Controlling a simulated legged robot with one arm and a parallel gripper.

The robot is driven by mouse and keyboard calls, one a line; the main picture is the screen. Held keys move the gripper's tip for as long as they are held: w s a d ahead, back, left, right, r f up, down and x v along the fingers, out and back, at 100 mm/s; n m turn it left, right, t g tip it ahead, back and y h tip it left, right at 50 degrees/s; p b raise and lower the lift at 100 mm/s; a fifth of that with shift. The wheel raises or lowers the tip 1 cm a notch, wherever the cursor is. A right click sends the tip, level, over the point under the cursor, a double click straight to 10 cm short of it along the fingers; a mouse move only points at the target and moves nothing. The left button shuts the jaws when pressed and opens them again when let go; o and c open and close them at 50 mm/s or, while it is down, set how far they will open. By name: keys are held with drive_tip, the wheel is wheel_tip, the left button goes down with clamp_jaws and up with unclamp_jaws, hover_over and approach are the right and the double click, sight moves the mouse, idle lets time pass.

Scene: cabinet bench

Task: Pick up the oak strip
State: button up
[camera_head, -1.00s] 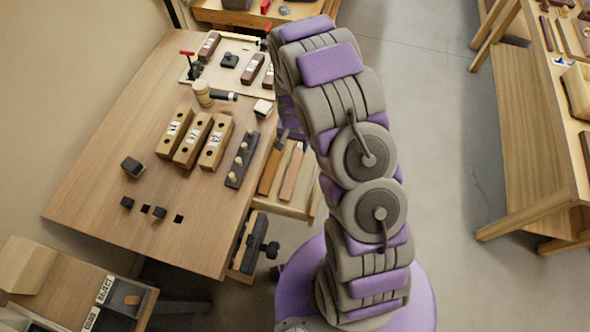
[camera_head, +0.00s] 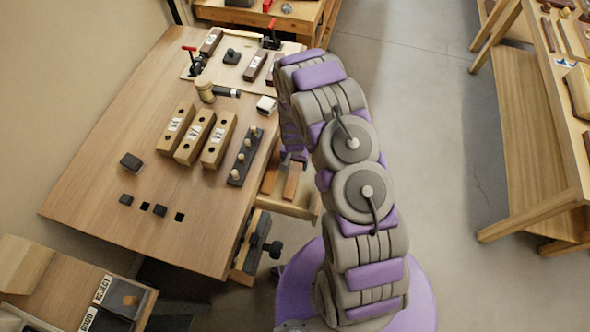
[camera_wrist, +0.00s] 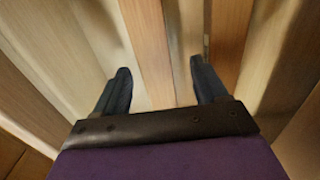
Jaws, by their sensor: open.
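My gripper (camera_wrist: 160,72) is open in the wrist view, its two dark fingers pointing down into the open drawer (camera_wrist: 62,45). A medium-brown wood strip (camera_wrist: 148,45) runs lengthwise between the fingers, with pale wood beside it. An orange-brown strip (camera_wrist: 230,38) lies to the right, beyond the right finger. I cannot tell for sure which strip is oak. Neither strip is visibly gripped.
The workbench (camera_head: 120,225) holds several labelled wooden blocks (camera_head: 215,140), a dark pegged rack (camera_head: 245,157) and a mallet (camera_head: 205,88). A black clamp-like part (camera_head: 262,240) sits below the drawer. Another bench (camera_head: 530,140) stands at right, with open floor (camera_head: 430,150) between.

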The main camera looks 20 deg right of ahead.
sight(298, 167)
wheel_tip(298, 167, down, 3)
drive_tip(key=shift+s+d+r, duration=0.1)
drive_tip(key=shift+d+r, duration=0.05)
drive_tip(key=shift+r, duration=0.05)
drive_tip(key=shift+d+f, duration=0.15)
drive_tip(key=shift+d, duration=0.25)
drive_tip(key=shift+a, duration=0.45)
drive_tip(key=c, duration=0.7)
drive_tip(key=shift+d, duration=0.3)
drive_tip(key=c, duration=0.6)
